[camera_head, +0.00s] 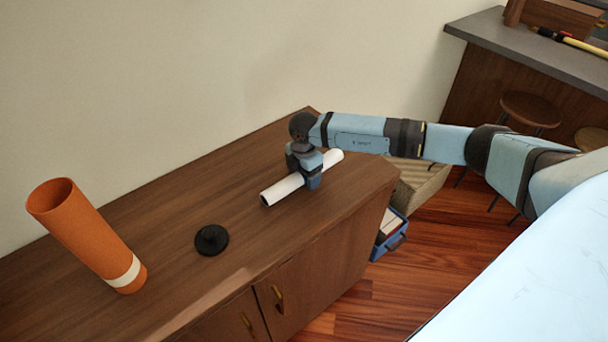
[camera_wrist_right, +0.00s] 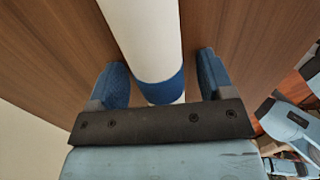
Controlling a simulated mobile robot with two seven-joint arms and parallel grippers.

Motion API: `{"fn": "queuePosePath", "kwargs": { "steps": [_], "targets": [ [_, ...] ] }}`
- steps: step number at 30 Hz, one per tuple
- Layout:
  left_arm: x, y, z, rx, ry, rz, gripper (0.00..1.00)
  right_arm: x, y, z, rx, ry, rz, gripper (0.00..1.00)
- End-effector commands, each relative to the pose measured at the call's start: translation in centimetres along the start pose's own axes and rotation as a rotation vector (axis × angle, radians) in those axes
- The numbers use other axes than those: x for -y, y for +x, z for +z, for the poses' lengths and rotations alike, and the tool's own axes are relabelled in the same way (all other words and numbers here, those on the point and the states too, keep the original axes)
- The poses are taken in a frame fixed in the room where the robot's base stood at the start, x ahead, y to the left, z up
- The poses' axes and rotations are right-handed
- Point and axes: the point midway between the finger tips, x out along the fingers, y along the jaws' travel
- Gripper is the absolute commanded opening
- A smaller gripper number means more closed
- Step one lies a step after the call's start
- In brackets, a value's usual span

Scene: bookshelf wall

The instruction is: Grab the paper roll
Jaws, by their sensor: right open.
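The white paper roll (camera_head: 283,189) lies on the wooden cabinet top (camera_head: 190,197) in the head view. It has a blue band around it, seen in the right wrist view, where the white roll (camera_wrist_right: 146,35) runs between my fingers. My right gripper (camera_head: 311,180) is over the roll from above. In the right wrist view the right gripper's blue fingers (camera_wrist_right: 158,82) stand open on either side of the roll, with a gap on each side. My left gripper is not in view.
An orange tube (camera_head: 85,230) with a white band stands at the left on the cabinet. A black round lid (camera_head: 211,240) lies between it and the roll. A blue box (camera_head: 391,236) and a woven crate (camera_head: 421,186) are on the floor right of the cabinet.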

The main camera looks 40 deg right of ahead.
Motion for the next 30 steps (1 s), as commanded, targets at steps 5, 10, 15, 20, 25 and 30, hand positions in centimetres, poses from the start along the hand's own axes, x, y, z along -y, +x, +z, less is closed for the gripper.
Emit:
{"fn": "queuePosePath", "kwargs": {
  "steps": [5,10,15,20,25,30],
  "targets": [
    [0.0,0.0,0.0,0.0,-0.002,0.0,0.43,0.0,-0.1,0.0,0.0,0.0,0.0,0.52],
    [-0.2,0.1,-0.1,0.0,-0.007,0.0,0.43,0.0,-0.1,0.0,0.0,0.0,0.0,0.19],
    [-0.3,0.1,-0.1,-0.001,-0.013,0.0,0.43,0.0,-0.1,0.0,0.0,0.0,0.001,0.19],
    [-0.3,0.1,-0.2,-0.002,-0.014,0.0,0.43,-0.1,-0.5,0.0,0.0,0.001,0.001,0.19],
    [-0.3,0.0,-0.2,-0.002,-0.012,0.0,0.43,-0.1,-2.2,0.1,-0.001,0.001,0.004,0.19],
    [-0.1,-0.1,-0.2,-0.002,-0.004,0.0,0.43,-0.1,-5.7,0.0,0.0,-0.001,0.005,0.19]
  ]
}}
